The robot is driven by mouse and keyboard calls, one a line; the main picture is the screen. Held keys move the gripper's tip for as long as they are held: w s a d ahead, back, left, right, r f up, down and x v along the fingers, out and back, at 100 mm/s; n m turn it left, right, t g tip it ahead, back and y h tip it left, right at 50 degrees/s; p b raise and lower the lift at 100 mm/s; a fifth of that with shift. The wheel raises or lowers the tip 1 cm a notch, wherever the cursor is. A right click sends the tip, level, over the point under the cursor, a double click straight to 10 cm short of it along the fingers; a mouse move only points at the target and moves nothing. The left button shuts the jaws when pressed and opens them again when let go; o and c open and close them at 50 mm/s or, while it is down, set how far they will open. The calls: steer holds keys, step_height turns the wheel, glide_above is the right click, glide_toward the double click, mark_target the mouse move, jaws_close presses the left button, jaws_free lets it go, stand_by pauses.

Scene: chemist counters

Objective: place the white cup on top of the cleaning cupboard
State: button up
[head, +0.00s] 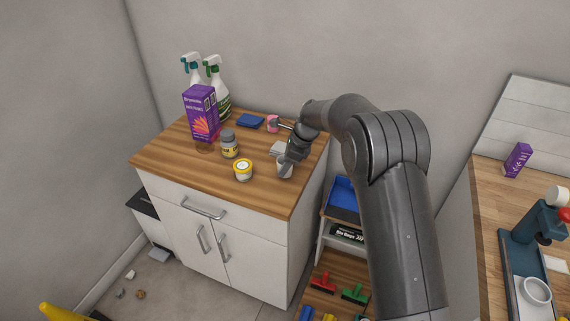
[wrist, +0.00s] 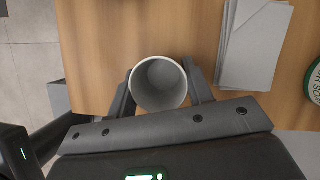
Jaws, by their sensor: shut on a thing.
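The white cup (wrist: 158,84) is between the two fingers of my gripper (wrist: 159,92) in the wrist view, its open rim facing the camera. My gripper is shut on it. In the head view the cup (head: 284,166) is at the front right of the wooden top of the white cleaning cupboard (head: 252,198), with my gripper (head: 289,158) at it. The cup looks upright. I cannot tell whether its base touches the wood.
On the cupboard top are a purple box (head: 201,113), two spray bottles (head: 219,92), a grey jar (head: 229,144), a yellow-lidded tub (head: 243,170), a blue cloth (head: 250,121) and a grey stack (wrist: 256,45) right of the cup. A shelf unit (head: 338,262) stands to the right.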

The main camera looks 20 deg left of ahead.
steer(key=shift+f, duration=0.15)
steer(key=o, duration=0.9)
steer(key=shift+o, duration=0.2)
steer(key=v, duration=1.2)
